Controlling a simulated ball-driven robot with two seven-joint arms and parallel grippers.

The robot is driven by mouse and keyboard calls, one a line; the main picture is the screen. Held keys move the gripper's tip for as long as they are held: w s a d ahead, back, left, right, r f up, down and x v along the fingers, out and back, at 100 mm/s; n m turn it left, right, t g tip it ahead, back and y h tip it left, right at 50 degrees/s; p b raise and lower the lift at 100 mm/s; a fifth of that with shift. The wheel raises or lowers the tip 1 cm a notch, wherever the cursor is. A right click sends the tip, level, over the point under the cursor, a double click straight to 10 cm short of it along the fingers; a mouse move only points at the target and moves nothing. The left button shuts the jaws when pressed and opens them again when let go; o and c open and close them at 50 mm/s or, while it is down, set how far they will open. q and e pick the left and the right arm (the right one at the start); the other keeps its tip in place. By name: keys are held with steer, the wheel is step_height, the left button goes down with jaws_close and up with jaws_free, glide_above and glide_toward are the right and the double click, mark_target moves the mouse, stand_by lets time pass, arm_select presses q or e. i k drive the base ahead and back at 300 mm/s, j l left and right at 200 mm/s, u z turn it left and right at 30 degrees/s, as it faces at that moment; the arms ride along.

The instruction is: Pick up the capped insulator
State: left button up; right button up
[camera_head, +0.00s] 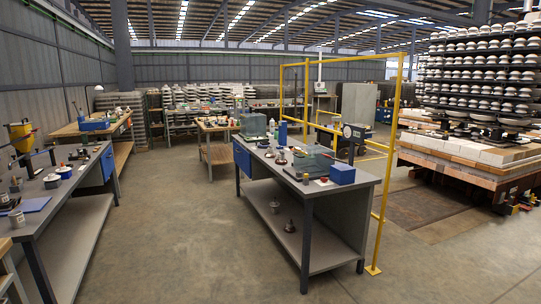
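No gripper or arm of mine shows in the head view. The central workbench (262,218) has a grey top and a lower shelf. On that shelf stands a small dark piece with a wide base and narrow top (289,226), and a smaller pale and dark piece (275,207) is behind it. On the bench top is a small dark and light piece (281,157). Any of these may be the capped insulator. They are too small to tell which one has a cap.
A yellow frame (393,150) stands along the bench's right side. A blue box (342,174) sits at the bench's near right corner. Another bench (75,215) runs along the left. A large rack of white insulators (480,75) is at right. The concrete floor between the benches is clear.

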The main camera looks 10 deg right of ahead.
mark_target(269, 154)
steer(key=u, duration=0.2)
steer(key=i, duration=4.55)
